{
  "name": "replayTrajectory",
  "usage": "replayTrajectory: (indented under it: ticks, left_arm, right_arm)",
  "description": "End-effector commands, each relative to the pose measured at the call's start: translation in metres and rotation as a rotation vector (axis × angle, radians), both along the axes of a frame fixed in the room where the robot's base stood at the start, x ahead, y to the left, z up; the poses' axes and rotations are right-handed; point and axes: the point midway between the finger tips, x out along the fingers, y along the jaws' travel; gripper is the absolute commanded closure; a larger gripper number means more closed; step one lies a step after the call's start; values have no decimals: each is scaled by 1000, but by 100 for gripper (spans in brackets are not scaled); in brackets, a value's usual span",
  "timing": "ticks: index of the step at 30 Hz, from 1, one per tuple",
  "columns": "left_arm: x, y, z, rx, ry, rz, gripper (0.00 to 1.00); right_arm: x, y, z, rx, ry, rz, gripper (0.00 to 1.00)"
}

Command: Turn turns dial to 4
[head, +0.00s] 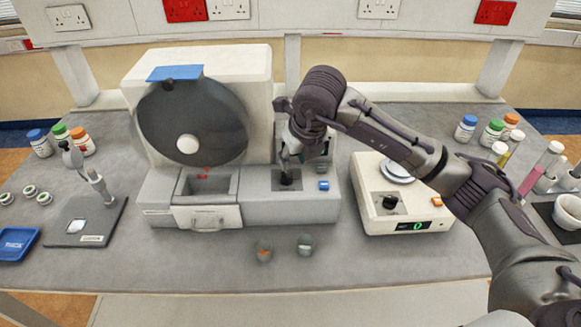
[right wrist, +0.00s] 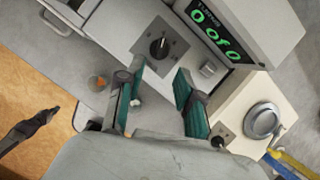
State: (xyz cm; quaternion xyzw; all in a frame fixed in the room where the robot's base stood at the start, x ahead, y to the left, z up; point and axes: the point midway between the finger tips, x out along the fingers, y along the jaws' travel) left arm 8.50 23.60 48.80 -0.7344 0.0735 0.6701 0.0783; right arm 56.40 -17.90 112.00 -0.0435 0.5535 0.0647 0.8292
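The turns dial (head: 286,179) is a black knob on a dark square plate on the grey machine (head: 158,187). In the right wrist view the dial (right wrist: 159,47) has a pale pointer mark. A display (right wrist: 215,30) labelled TURNS reads "0 of 0" in green. My right gripper (head: 291,158) is above the dial, pointing down. In the right wrist view its two teal-padded fingers (right wrist: 160,72) are apart and empty, with the dial beyond the tips and not between them. My left gripper does not show in the head view.
A blue button (head: 323,185) sits right of the dial. A cream scale-like device (head: 400,222) with its own black knob (head: 390,202) and a green "0" stands to the right. Two small vials (head: 264,251) are in front. The front bench is mostly clear.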

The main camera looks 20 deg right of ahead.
Motion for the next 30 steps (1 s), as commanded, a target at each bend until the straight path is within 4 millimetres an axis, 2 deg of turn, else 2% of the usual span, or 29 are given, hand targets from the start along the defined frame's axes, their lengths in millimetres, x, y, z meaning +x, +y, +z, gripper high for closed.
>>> replayTrajectory:
  ticks: [3,9,25,28,30]
  left_arm:
    - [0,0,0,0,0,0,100]
    - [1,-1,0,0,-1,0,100]
    - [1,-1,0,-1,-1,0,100]
    - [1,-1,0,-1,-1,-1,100]
    - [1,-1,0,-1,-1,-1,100]
  right_arm:
    - [-8,-1,22,0,-4,1,64]
    - [-17,-2,41,1,0,1,64]
    - [-18,-2,43,4,2,3,64]
    - [-22,13,37,55,10,45,64]
    - [-30,39,29,145,22,115,64]
